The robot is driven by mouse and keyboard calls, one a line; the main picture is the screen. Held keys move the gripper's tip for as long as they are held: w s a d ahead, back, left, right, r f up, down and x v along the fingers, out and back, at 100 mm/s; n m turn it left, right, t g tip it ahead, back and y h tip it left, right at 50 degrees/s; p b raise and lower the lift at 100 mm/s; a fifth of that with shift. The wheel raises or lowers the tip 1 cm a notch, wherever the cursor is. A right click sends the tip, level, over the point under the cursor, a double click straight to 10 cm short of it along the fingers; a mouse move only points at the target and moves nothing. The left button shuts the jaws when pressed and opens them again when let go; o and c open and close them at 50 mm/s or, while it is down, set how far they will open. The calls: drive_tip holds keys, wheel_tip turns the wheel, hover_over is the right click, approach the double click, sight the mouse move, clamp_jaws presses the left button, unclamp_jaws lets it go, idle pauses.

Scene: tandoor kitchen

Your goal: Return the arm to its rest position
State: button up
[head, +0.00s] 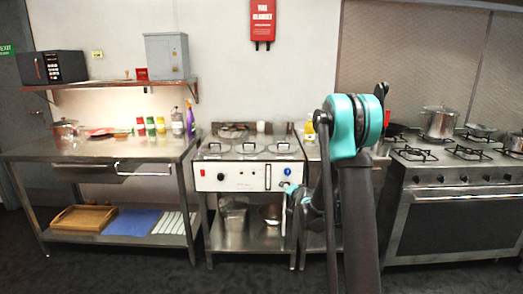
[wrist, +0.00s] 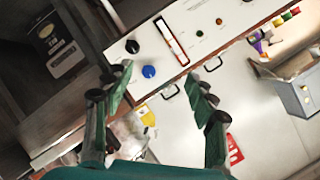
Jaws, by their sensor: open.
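My gripper (wrist: 158,78) is open in the wrist view, with its two dark green fingers spread and nothing between them. In the head view my gripper (head: 292,192) is small and sits by the right end of the white counter unit's front panel (head: 245,178). I cannot tell whether it touches the unit. My arm rises in the right middle of the head view, with its teal joint high in front of the stove side, and hides part of what lies behind it. The wrist view is tilted and shows the panel (wrist: 185,30) with a blue knob (wrist: 149,72) beyond the fingers.
A steel table (head: 100,150) stands at the left, with a wooden tray (head: 83,218) on its lower shelf. A stove (head: 455,195) bearing a steel pot (head: 438,122) stands at the right. A wall shelf (head: 110,84) hangs above the table. The dark floor in front is clear.

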drive_tip(key=s+d+f+n+g+h, duration=0.1)
drive_tip(key=s+d+n+g, duration=0.1)
drive_tip(key=s, duration=1.3)
drive_tip(key=s+d+f+n+g+h, duration=0.1)
drive_tip(key=s+g, duration=0.3)
drive_tip(key=s, duration=1.1)
drive_tip(key=s+d+f+n+g+h, duration=0.1)
drive_tip(key=s+d+n+g, duration=0.2)
drive_tip(key=s, duration=1.1)
drive_tip(key=shift+s+d+f+n, duration=0.3)
drive_tip(key=shift+s+d+n, duration=0.1)
drive_tip(key=shift+d+n, duration=0.15)
